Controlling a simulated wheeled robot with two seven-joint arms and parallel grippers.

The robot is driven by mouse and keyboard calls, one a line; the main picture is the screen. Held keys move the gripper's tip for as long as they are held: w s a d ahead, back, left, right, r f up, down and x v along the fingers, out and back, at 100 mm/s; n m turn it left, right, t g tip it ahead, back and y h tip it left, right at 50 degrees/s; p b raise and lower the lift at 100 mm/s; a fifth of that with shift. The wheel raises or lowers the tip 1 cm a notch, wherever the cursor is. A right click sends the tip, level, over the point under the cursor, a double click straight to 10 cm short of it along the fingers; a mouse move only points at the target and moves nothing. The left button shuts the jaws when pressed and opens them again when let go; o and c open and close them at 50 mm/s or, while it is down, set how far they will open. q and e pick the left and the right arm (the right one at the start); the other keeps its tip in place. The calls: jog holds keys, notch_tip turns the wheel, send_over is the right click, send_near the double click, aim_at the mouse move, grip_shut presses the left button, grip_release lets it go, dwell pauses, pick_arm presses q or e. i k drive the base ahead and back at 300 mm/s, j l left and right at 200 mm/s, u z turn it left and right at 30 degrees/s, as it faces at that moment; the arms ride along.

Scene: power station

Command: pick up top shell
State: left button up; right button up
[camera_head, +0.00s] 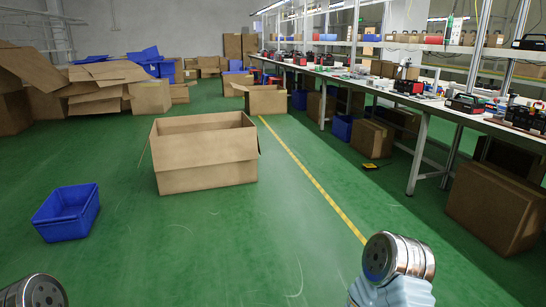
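I cannot make out a top shell for certain in the head view. Many small parts and devices lie on the long white workbench (375,88) at the right, too small to tell apart. Black and red devices stand along the bench, one of them a black-and-red unit (466,104) near its front part. Neither gripper shows. Only rounded metal parts of my two arms show at the bottom edge, one at the lower left and one right of the middle.
An open cardboard box (207,172) stands on the green floor, with a blue crate (68,226) to its left. A yellow line (320,189) runs along the floor. Cardboard boxes (497,208) stand under the bench.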

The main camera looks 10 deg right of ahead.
aim_at(462, 105)
jog(key=i+l+z, duration=0.1)
jog(key=i+z, duration=0.4)
jog(key=i+j+z, duration=0.15)
jog(key=i+z, duration=0.35)
jog(key=i+l+z, duration=0.15)
jog(key=i, duration=0.2)
jog(key=i+l+z, duration=0.15)
jog(key=i, duration=0.25)
jog(key=i+l+z, duration=0.15)
jog(key=i, duration=0.2)
jog(key=i+l, duration=0.15)
jog(key=l, duration=0.2)
jog(key=i+l, duration=0.15)
jog(key=l, duration=0.2)
jog(key=i+l, duration=0.15)
jog(key=l, duration=0.25)
jog(key=i+l, duration=0.15)
jog(key=l, duration=0.2)
jog(key=u, duration=0.05)
